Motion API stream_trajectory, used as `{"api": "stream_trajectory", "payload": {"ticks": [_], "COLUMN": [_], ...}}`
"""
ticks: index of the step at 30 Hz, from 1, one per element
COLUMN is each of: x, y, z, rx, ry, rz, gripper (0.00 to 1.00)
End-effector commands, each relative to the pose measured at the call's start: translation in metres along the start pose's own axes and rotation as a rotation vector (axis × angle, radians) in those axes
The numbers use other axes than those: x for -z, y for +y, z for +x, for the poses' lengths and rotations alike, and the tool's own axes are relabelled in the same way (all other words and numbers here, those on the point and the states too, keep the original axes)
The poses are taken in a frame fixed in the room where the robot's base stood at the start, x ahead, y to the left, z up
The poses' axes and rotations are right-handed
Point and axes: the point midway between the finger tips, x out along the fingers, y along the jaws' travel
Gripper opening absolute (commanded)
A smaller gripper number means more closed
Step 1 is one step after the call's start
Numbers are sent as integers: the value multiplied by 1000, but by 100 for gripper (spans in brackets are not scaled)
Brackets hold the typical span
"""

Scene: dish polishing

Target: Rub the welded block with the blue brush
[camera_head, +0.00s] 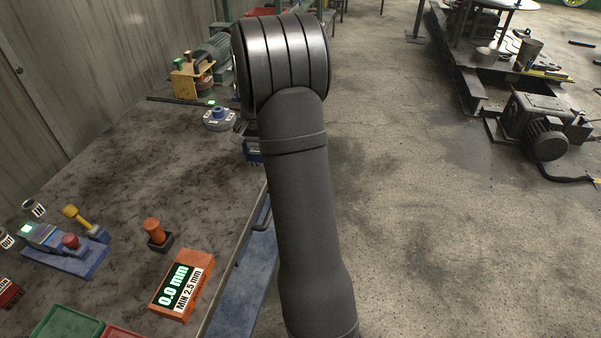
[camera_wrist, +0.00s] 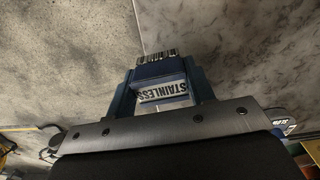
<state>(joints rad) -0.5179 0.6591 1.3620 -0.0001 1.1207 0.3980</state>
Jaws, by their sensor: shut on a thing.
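My gripper (camera_wrist: 160,82) shows in the wrist view, its two dark blue fingers closed on a blue brush (camera_wrist: 150,71). The bristles point away from my wrist. I cannot tell whether they touch anything. I cannot pick out the welded block for sure in either view.
A yellow device (camera_head: 192,76) stands behind. Open floor lies right, with a motor (camera_head: 545,130) on it.

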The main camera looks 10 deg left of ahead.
Motion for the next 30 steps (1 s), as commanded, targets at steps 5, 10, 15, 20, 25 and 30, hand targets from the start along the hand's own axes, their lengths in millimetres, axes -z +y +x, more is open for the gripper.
{"api": "stream_trajectory", "payload": {"ticks": [5,10,15,20,25,30], "x": [-17,-42,-77,-121,-177,-241], "y": [-88,-167,-243,-308,-371,-424], "z": [-31,-49,-62,-75,-88,-101], "rx": [2,1,1,1,1,1], "ry": [3,2,2,2,1,2], "rz": [-156,-353,-567,-765,-971,-1170], "gripper": [24,24,24,24,24,24]}}
